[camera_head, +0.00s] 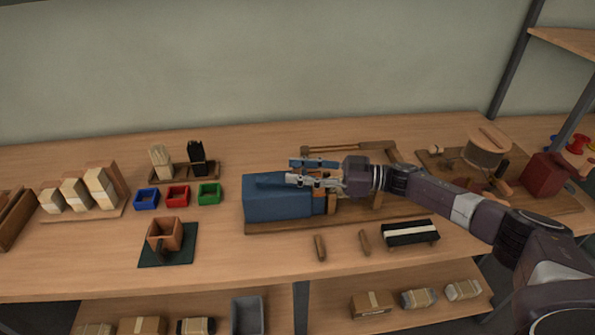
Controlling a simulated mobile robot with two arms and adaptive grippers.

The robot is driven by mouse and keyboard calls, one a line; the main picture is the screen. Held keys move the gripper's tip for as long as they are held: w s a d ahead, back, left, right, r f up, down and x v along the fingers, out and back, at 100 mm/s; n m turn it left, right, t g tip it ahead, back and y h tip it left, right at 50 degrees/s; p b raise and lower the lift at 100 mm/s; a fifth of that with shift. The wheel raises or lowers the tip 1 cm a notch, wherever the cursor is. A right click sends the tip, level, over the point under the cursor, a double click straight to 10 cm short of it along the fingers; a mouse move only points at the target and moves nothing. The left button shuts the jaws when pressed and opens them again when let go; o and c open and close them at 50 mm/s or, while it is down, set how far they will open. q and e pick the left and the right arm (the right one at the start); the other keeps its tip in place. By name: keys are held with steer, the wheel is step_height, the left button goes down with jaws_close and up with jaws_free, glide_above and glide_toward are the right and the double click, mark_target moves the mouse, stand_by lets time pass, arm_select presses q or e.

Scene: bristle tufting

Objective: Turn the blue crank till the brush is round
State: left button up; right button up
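A blue box-shaped body (275,204) sits on a wooden board (330,220) in the middle of the table. My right gripper (300,172) reaches in from the right over its right end, beside small wooden parts (325,203). Two grey-blue finger-like pieces show there, one above the other with a gap. I cannot tell whether the upper one is a finger or part of a crank, or whether anything is held. No crank or brush shows clearly at the blue body; my gripper may hide them. My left gripper is out of view.
Small blue (147,199), red (178,196) and green (209,193) trays stand left, with light (161,162) and black (197,158) bristle bundles behind. A black block with a pale stripe (411,233) and two wooden pegs (320,248) lie in front. A wooden drum (485,153) stands right.

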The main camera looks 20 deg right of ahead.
steer(key=shift+a, duration=0.15)
steer(key=v, duration=1.2)
steer(key=shift+c, duration=0.2)
